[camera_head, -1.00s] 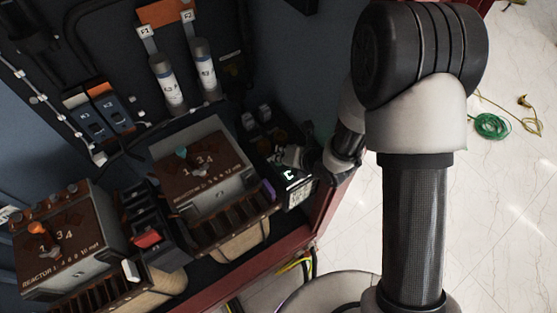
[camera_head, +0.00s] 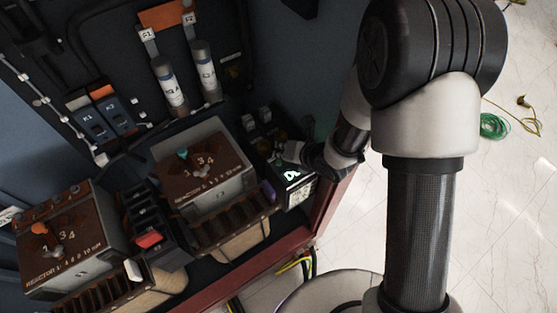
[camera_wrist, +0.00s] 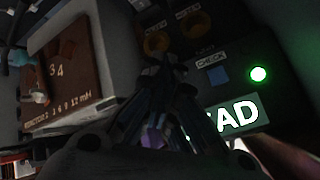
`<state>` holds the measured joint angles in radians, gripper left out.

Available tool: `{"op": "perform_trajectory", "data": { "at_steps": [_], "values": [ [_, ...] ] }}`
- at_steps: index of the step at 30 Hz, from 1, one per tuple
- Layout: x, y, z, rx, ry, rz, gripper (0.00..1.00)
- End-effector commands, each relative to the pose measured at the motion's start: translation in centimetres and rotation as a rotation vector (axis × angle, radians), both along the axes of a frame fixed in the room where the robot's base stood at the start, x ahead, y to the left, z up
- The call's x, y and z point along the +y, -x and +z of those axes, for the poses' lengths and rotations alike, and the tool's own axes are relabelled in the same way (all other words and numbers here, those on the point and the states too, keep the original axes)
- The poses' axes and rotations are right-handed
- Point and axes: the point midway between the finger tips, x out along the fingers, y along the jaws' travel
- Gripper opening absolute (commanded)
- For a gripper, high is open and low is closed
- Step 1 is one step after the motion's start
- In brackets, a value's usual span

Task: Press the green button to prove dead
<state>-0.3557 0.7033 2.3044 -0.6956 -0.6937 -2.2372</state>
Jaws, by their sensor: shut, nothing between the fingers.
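The tester box (camera_head: 297,196) stands at the right end of the cabinet. In the wrist view it has a bright green round light (camera_wrist: 258,74); whether this is the button or a lamp I cannot tell. Left of it is a blue square (camera_wrist: 218,75) labelled CHECK. Below, a lit green display (camera_wrist: 238,117) shows "AD" in white, its left part hidden by my fingers. My gripper (camera_wrist: 172,68) is shut and empty over the box, its tips left of the blue square. In the head view my gripper (camera_head: 281,156) is above the box; contact cannot be told.
A reactor block (camera_head: 205,170) stands left of the box, with another reactor (camera_head: 62,240) further left. Orange sockets (camera_wrist: 157,42) are at the top of the box. The red cabinet edge (camera_head: 327,215) is on the right; open tiled floor lies beyond.

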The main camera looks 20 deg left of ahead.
Motion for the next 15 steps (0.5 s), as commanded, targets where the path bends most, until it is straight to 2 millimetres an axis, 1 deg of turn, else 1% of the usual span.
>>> {"op": "perform_trajectory", "data": {
  "at_steps": [1,9,12,15],
  "values": [
    [0.0,0.0,0.8,-0.001,0.000,-0.001,0.00],
    [0.0,0.0,3.5,0.000,0.000,0.000,0.00],
    [0.0,0.0,4.0,0.001,0.000,-0.001,0.00],
    [0.0,0.0,4.0,0.001,0.000,-0.001,0.00]
  ]
}}
